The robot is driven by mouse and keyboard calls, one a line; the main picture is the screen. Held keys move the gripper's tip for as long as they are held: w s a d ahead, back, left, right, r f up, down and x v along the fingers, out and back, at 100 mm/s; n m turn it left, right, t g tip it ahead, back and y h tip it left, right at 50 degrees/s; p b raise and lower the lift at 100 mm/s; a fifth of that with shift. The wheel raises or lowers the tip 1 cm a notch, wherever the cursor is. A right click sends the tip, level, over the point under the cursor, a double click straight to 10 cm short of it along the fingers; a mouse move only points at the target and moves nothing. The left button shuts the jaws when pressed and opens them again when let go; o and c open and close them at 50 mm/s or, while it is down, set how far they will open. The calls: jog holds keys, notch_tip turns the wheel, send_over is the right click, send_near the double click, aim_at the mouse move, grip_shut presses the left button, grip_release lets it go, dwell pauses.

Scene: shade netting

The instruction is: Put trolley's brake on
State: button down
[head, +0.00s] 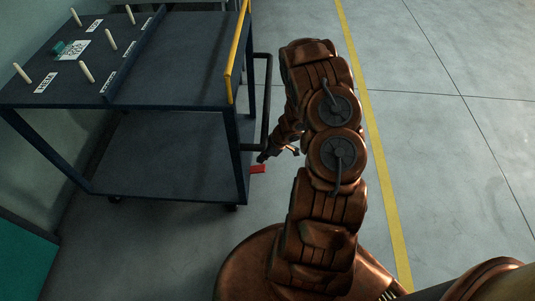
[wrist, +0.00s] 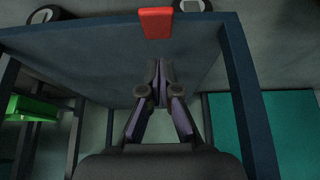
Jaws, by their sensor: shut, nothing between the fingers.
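The dark blue trolley (head: 175,165) stands left of my arm, with an upper deck and a lower shelf. A small red pedal (head: 258,169) sticks out low at its right end, close to the floor. The pedal also shows in the wrist view (wrist: 155,24), at the top middle on the trolley's edge. My gripper (head: 263,158) is right by the pedal in the head view, partly hidden by my arm. In the wrist view my gripper (wrist: 160,72) has its fingers together and empty, with a gap in the picture below the pedal. Whether it touches the pedal cannot be told.
A yellow bar (head: 238,45) and a dark upright frame (head: 266,100) stand at the trolley's right end, near my arm. A teal panel (head: 22,255) is at lower left. The floor right of the yellow line (head: 375,140) is clear.

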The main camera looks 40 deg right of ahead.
aim_at(260, 169)
jog(key=shift+s+d+f+b, duration=0.15)
jog(key=shift+f+b, duration=0.15)
jog(key=shift+f, duration=0.9)
jog(key=shift+s+d+f+b, duration=0.1)
jog(key=shift+f+b, duration=0.2)
jog(key=shift+f, duration=0.9)
jog(key=shift+f, duration=0.1)
